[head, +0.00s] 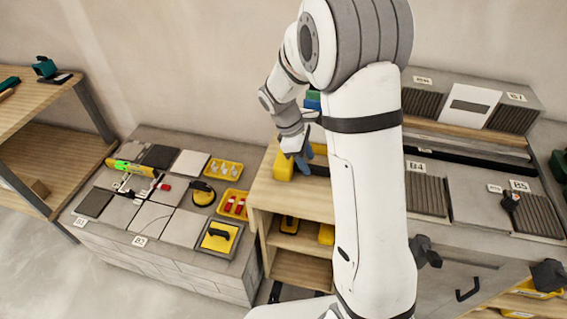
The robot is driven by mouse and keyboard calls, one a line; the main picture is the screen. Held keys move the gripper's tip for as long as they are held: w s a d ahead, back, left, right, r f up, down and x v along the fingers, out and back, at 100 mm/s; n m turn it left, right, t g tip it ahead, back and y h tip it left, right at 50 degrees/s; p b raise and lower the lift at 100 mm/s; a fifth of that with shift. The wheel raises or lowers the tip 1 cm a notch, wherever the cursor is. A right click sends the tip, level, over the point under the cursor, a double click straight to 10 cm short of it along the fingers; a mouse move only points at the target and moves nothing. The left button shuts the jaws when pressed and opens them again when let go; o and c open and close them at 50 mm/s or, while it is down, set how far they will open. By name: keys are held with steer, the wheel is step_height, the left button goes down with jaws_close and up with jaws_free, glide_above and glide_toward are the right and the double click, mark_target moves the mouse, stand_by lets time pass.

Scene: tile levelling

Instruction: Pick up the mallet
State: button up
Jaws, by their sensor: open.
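I cannot make out the mallet for certain in the head view. My gripper (297,152) is open, pointing down over the wooden cabinet (318,208) in the middle. It is close above a yellow container (284,167) and a blue item (307,153). Whether it touches either is too small to tell. My arm covers the right part of the cabinet top and whatever lies there.
A low tiled block (180,262) on the left carries grey and white tiles, a yellow-green tool (133,168) and yellow trays (233,204). A grey tiled counter (460,240) stands on the right. A wooden shelf (45,145) stands far left.

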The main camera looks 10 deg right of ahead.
steer(key=shift+x, duration=1)
steer(key=shift+c, duration=0.2)
steer(key=shift+r, duration=0.1)
jaws_close()
